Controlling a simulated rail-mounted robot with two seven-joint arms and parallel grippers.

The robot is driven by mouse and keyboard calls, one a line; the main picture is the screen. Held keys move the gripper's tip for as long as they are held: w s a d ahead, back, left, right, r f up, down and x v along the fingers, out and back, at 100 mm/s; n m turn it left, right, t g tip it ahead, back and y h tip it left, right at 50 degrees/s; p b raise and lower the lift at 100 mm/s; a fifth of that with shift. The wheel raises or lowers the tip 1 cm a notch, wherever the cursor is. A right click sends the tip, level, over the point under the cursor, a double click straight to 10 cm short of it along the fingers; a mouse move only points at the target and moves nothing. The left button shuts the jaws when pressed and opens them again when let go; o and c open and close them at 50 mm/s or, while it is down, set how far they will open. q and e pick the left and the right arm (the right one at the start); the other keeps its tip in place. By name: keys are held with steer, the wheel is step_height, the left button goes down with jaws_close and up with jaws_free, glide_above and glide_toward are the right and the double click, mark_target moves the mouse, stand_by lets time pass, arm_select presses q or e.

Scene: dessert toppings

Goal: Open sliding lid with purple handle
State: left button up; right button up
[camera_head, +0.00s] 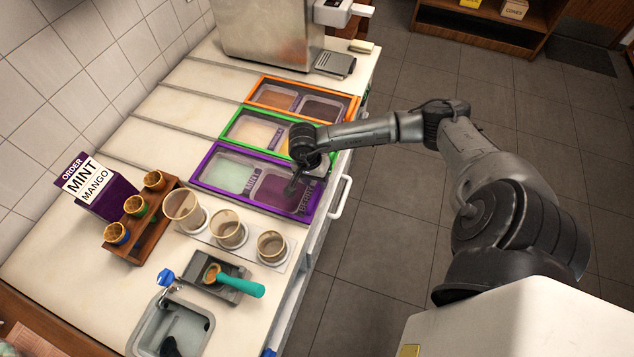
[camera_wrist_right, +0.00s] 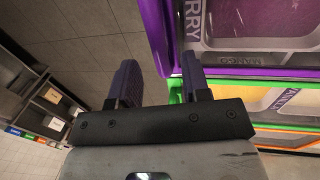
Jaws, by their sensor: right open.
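The purple-framed topping bin (camera_head: 205,185) has a mint-green side and a berry-purple side, labelled MINT and BERRY. A clear lid seems to lie over it, but its exact position is hard to tell. My right gripper (camera_head: 292,188) is over the berry end, near the counter's front edge, and partly hides it. In the right wrist view my right gripper (camera_wrist_right: 160,82) is open with its two dark fingers apart. A purple bar (camera_wrist_right: 155,40) along the bin's edge runs into the gap between them. I cannot tell whether a finger touches it. My left gripper is not in view.
Green-framed (camera_head: 228,125) and orange-framed (camera_head: 256,88) bins lie beyond the purple one. A white rail handle (camera_head: 342,197) juts from the counter front.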

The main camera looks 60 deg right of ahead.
steer(key=shift+s+f, duration=0.2)
steer(key=shift+f, duration=0.85)
steer(key=shift+c, duration=0.3)
jaws_close()
